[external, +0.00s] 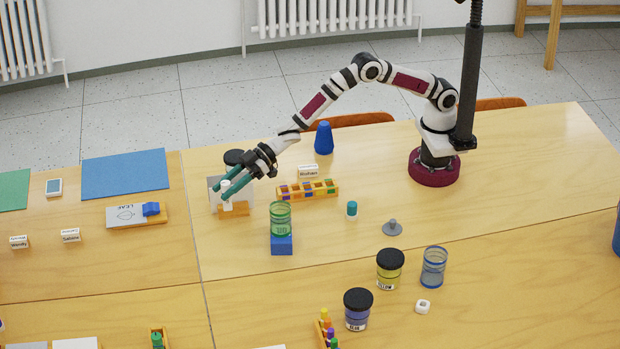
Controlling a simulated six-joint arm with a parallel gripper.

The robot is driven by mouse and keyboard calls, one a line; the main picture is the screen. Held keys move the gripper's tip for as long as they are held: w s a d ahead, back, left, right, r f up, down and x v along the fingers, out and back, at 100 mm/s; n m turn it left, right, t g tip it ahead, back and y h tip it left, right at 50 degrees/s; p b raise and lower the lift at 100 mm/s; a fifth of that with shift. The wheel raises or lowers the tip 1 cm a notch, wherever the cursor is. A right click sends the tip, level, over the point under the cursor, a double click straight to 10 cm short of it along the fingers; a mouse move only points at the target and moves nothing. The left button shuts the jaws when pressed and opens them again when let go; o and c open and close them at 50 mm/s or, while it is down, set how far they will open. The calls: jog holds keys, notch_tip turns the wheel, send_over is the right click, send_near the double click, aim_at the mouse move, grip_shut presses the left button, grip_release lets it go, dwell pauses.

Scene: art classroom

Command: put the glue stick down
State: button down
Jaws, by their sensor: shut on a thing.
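My gripper (229,188) is at the left of the large table, its teal fingers pointing down and to the left. It is shut on a white, upright cylinder, which I take to be the glue stick (227,206). The fingers hide its middle part. The glue stick's lower end is at a small orange block or holder (236,211). I cannot tell whether it touches the holder or hangs just above or in front of it.
Bare tabletop lies in front of the holder.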

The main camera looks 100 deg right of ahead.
jog(key=r, duration=0.4)
jog(key=shift+w+d+r, duration=0.1)
jog(key=shift+d+r, duration=0.3)
jog(key=s+d, duration=0.3)
jog(key=d, duration=0.8)
jog(key=s+d, duration=0.3)
jog(key=d, duration=0.7)
jog(key=s+d, duration=0.4)
jog(key=d, duration=0.7)
jog(key=s+d, duration=0.5)
jog(key=s, duration=0.6)
jog(key=s+d, duration=0.5)
jog(key=s, duration=0.6)
jog(key=shift+y, duration=0.3)
jog(key=shift+w+a+f, duration=1.15)
jog(key=shift+w+f, duration=0.5)
jog(key=shift+f, duration=1.05)
jog(key=shift+w+a+f, duration=1.1)
jog(key=shift+w+f, duration=0.55)
jog(key=shift+f, duration=1.1)
jog(key=shift+w+a+f, duration=1.15)
jog(key=shift+w+f, duration=0.5)
jog(key=shift+f, duration=1.05)
jog(key=shift+f, duration=0.1)
